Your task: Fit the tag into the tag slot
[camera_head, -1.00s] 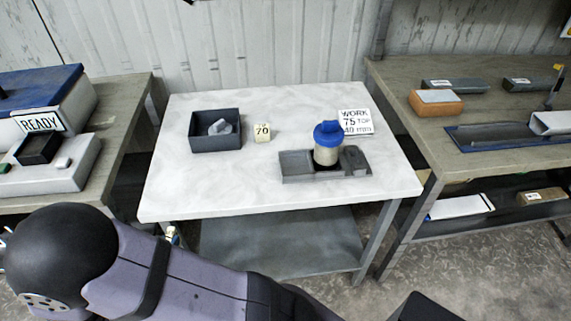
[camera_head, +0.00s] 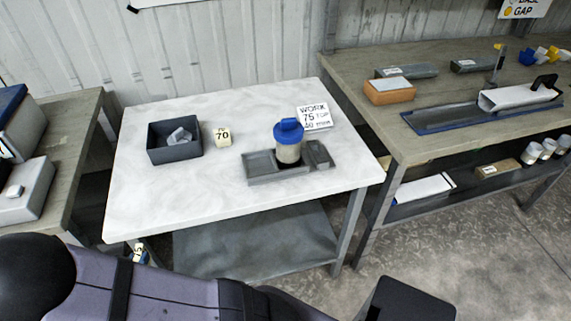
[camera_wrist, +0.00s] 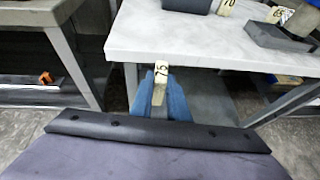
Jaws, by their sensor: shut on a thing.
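My gripper (camera_wrist: 160,82) has blue fingers and is shut on a cream tag (camera_wrist: 160,71) marked 75, in the wrist view. It holds the tag low, in front of the white table's front edge. The tag also shows in the head view (camera_head: 139,252), at the table's front left corner, beyond my arm. The grey fixture (camera_head: 264,177) lies on the table to the right, with a shallow recess at its left and a raised block (camera_head: 318,153) at its right. Which part is the tag slot I cannot tell. A blue-lidded jar (camera_head: 288,143) stands upright in the fixture.
The white table (camera_head: 190,203) has a clear front strip. On it are a dark box (camera_head: 174,153) with grey pieces, a tag (camera_head: 222,137) marked 70, and a white card (camera_head: 314,116) reading WORK 75. Wooden benches stand left (camera_head: 75,125) and right (camera_head: 385,125).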

